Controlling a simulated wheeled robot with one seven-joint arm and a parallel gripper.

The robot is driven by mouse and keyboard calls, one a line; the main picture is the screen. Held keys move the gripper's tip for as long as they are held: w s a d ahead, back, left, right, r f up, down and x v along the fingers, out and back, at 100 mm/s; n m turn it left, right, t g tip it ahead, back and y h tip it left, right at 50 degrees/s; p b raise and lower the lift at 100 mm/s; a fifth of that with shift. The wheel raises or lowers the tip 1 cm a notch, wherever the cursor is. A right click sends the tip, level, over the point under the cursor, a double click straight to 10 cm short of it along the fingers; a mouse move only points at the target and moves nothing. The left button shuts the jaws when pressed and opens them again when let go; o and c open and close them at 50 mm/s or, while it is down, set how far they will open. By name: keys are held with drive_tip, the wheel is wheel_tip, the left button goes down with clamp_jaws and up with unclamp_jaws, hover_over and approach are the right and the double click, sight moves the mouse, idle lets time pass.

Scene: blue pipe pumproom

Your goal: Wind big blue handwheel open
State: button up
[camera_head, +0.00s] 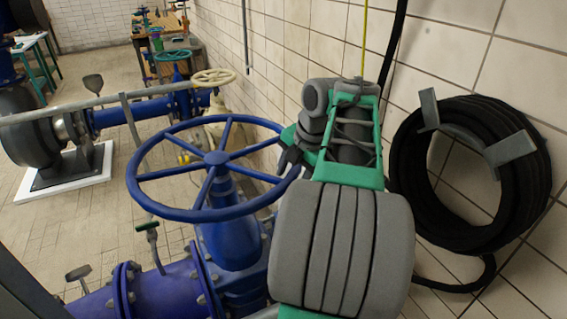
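The big blue handwheel (215,158) lies roughly level on top of a blue valve (232,235), in the middle of the camera_head view. It has a round rim, several spokes and a central hub. My gripper (290,158) is at the right side of the rim, with its dark fingers overlapping the rim in the picture. My grey and green arm comes up from the bottom right and hides part of the area behind the rim. The fingers are small and partly hidden, so I cannot tell whether they are closed on the rim.
A tiled wall (325,30) runs along the right, with a coiled black hose (405,165) on a bracket. A cream handwheel (213,77) and blue pipe (130,113) stand behind. A grey rail (75,107) crosses at left. Open floor (60,215) lies left.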

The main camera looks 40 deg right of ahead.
drive_tip(key=p+v, duration=0.3)
drive_tip(key=v, duration=0.4)
drive_tip(key=shift+s+a+r, duration=0.15)
drive_tip(key=shift+a+r, duration=0.05)
drive_tip(key=shift+r, duration=0.2)
